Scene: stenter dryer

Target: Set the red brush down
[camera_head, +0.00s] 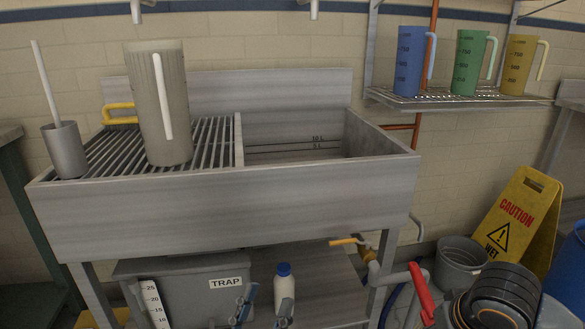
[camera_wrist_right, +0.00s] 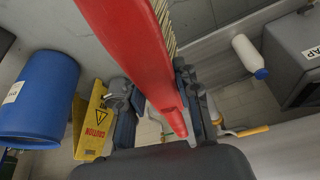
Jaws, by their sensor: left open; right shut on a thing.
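The red brush (camera_head: 421,292) shows at the bottom right of the head view, in front of the sink stand. In the right wrist view the red brush (camera_wrist_right: 128,40) is large, its red body running down between the fingers with pale bristles along its right side. My right gripper (camera_wrist_right: 155,100) is shut on it and holds it in the air above the floor. My left gripper (camera_head: 264,304) is open and empty at the bottom edge of the head view, in front of a white bottle (camera_head: 285,283).
A metal sink (camera_head: 225,215) has a ribbed drainboard bearing a grey jug (camera_head: 158,105) and a holder (camera_head: 65,150). A trap box (camera_head: 190,290) sits below.

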